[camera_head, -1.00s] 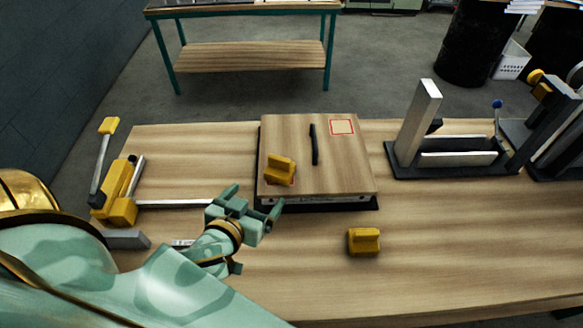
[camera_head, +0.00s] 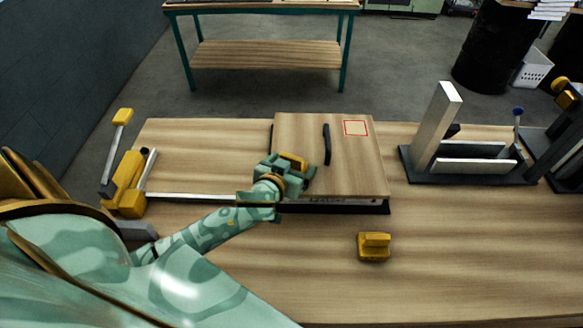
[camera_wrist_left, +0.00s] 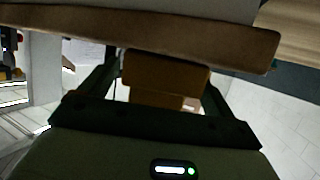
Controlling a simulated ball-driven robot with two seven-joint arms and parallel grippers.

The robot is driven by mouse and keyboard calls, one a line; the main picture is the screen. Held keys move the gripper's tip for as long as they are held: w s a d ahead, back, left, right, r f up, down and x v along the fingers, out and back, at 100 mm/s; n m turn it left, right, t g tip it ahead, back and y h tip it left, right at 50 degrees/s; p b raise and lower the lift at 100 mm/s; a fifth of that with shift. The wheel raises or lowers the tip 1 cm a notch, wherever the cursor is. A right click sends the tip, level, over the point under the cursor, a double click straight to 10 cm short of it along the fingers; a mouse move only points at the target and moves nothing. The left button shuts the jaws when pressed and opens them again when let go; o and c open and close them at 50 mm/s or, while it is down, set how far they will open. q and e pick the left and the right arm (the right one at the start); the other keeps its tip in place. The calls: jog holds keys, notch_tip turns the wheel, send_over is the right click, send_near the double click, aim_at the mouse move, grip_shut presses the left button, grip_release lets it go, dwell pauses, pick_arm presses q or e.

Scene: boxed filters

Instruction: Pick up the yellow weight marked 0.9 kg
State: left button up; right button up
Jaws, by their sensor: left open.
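Two yellow weights show in the head view; I cannot read a marking on either. One weight (camera_head: 294,160) sits on the flat wooden lid (camera_head: 355,170) and is mostly hidden by my left gripper (camera_head: 290,167). The other weight (camera_head: 374,246) stands on the bench in front of the lid, apart from the gripper. My left gripper is open at the lid's left part, around the first weight. In the left wrist view this weight (camera_wrist_left: 165,72) lies between the two fingers; I cannot tell whether they touch it. My right gripper is not in view.
The lid has a dark handle (camera_head: 327,145) and a red-outlined square (camera_head: 356,128). A yellow-and-grey device (camera_head: 126,180) with a long bar is at the left. A dark stand with a pale upright plate (camera_head: 437,125) is at the right. The bench's front right is clear.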

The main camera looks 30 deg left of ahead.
pick_arm(q)
jog(key=shift+s, duration=0.1)
jog(key=c, duration=1.5)
jog(key=shift+r, duration=0.15)
jog(key=shift+c, duration=1.3)
jog(key=shift+r, duration=0.1)
